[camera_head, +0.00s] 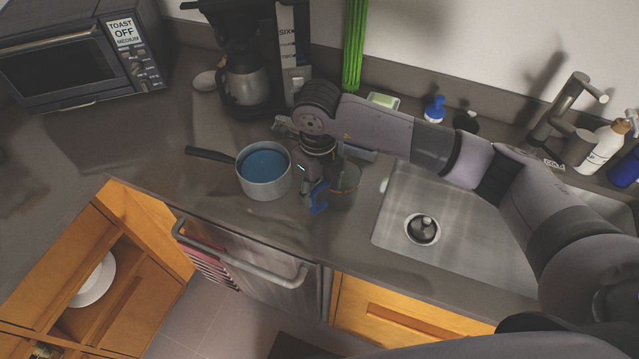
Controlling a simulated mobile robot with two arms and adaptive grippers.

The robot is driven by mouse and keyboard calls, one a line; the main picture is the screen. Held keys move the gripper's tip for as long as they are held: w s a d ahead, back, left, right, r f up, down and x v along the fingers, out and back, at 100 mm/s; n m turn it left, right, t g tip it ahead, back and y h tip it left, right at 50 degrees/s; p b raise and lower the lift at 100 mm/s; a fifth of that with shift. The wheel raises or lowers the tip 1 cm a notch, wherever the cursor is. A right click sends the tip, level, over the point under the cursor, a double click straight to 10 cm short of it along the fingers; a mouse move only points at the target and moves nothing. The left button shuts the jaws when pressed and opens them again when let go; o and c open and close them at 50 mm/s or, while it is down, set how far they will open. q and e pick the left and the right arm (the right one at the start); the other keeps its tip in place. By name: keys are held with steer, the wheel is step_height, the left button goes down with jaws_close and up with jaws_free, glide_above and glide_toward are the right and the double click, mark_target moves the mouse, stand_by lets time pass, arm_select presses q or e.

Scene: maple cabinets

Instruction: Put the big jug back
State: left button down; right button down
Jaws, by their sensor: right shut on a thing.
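The big jug (345,189) appears to be the see-through, greenish vessel on the dark counter just left of the sink. My right gripper (317,194) points down at the jug's left side and is shut on it. A blue part shows at the grip; I cannot tell whether it is a fingertip or the handle. My wrist and forearm hide part of the jug, and I cannot tell whether its base touches the counter. My left gripper is not in view.
A saucepan (265,172) with blue inside stands close left of the gripper. A coffee maker (245,84) and toaster oven (75,58) stand behind. The sink (395,215) is right. Below, a cabinet with a plate (95,283) and the dishwasher (268,287) stand open.

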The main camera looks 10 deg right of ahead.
steer(key=shift+f, duration=0.2)
steer(key=c, duration=0.7)
jaws_free()
steer(key=shift+r, duration=0.1)
steer(key=shift+r, duration=0.1)
step_height(320, 180, up, 12)
steer(key=b, duration=0.4)
steer(key=shift+s+a, duration=0.1)
steer(key=shift+a, duration=0.05)
